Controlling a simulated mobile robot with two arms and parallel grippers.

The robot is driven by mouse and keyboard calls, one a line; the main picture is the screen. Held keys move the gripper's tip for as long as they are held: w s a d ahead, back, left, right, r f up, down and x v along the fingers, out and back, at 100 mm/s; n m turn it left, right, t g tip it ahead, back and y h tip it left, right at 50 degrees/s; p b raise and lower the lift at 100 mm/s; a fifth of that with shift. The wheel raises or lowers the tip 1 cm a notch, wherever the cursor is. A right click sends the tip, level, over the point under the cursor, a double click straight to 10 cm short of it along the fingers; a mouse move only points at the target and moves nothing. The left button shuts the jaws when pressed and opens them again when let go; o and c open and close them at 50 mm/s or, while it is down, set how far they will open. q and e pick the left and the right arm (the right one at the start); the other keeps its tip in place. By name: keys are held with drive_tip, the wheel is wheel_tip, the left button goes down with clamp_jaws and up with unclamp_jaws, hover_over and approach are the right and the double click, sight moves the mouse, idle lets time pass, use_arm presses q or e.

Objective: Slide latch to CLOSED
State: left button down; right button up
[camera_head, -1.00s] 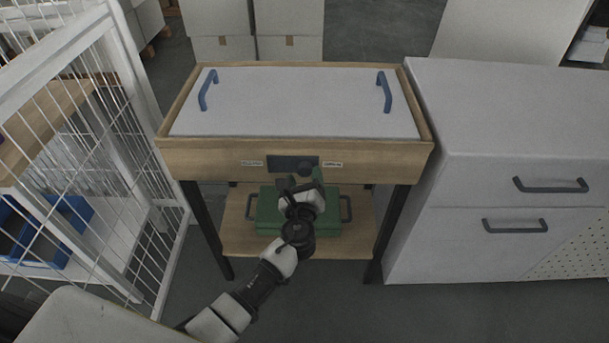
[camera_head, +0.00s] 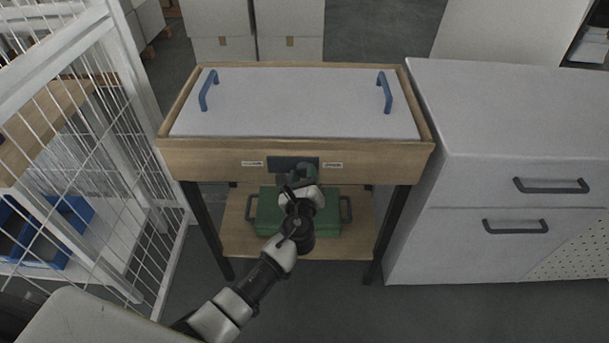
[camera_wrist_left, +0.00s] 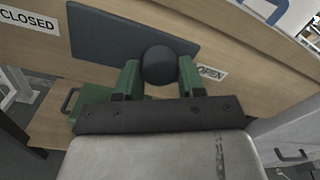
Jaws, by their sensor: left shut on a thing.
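The latch is a round black knob (camera_wrist_left: 160,65) on a dark rectangular plate (camera_head: 283,162) set in the front of the wooden table. The plate also shows in the left wrist view (camera_wrist_left: 110,38). The knob stands near the plate's OPEN end. The CLOSED label (camera_wrist_left: 28,20) is at the left and the OPEN label (camera_wrist_left: 212,73) at the right. My left gripper (camera_wrist_left: 159,75) has its green fingers on both sides of the knob and is shut on it. In the head view my left gripper (camera_head: 303,178) covers most of the knob. My right gripper is not in view.
The table has a grey lid (camera_head: 290,105) with blue handles. A green case (camera_head: 328,220) lies on the shelf (camera_head: 235,235) below. A white wire cage (camera_head: 130,130) stands at the left and a grey cabinet (camera_head: 500,120) at the right.

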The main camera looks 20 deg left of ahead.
use_arm(q)
drive_tip(key=a, duration=0.2)
drive_tip(key=s+a, duration=0.1)
drive_tip(key=a, duration=0.1)
drive_tip(key=a+p, duration=0.1)
drive_tip(key=a, duration=0.1)
drive_tip(key=shift+s, duration=0.35)
drive_tip(key=c, duration=0.7)
unclamp_jaws()
drive_tip(key=shift+s+a, duration=0.1)
drive_tip(key=shift+a, duration=0.05)
drive_tip(key=shift+o, duration=0.2)
drive_tip(key=shift+s, duration=0.1)
approach(279, 166)
drive_tip(key=v, duration=0.4)
drive_tip(key=shift+b, duration=0.3)
